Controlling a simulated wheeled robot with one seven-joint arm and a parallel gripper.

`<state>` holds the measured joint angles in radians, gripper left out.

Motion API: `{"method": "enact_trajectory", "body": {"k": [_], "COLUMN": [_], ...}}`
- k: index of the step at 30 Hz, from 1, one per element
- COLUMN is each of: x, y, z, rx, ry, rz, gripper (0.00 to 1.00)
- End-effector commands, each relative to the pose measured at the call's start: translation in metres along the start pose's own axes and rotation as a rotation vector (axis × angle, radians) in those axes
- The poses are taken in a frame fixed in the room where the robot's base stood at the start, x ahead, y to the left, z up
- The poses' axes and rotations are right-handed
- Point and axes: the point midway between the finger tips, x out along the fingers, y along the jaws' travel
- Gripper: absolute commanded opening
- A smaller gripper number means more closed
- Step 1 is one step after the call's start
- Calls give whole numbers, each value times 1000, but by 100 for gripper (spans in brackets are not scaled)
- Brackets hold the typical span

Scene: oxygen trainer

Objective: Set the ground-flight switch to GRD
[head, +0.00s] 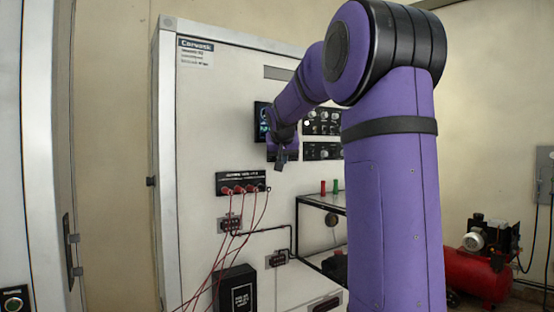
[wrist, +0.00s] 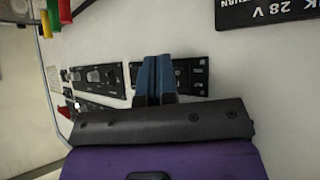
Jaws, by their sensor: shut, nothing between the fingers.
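The ground-flight switch cannot be picked out by its label in either view. Small black control panels (head: 322,122) with knobs and switches sit on the white cabinet, partly hidden behind my arm. In the wrist view, black switch panels (wrist: 96,76) lie beyond my gripper, and one panel (wrist: 190,76) is partly covered by the fingers. My gripper (head: 281,163) is in front of the cabinet, below and left of the knob panels. It also shows in the wrist view (wrist: 157,62), fingers together and empty. Contact with the panel cannot be told.
A black jack strip (head: 243,178) with red leads hangs below left of my gripper. A dark screen (head: 262,120) is beside my forearm. A small shelf (head: 318,201) carries red and green cylinders. A red compressor (head: 485,272) stands on the floor at right.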

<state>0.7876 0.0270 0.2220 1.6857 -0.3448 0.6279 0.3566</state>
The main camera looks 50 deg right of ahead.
Motion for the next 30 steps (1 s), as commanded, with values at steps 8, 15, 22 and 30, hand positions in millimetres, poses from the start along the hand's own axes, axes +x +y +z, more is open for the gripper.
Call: {"method": "enact_trajectory", "body": {"k": [8,15,22,30], "x": [0,0,4,6], "y": [0,0,-4,-4], "z": [0,0,-4,-5], "rx": [0,0,-1,0], "ry": [0,0,0,0], "rz": [0,0,-1,0], "gripper": [0,0,0,0]}}
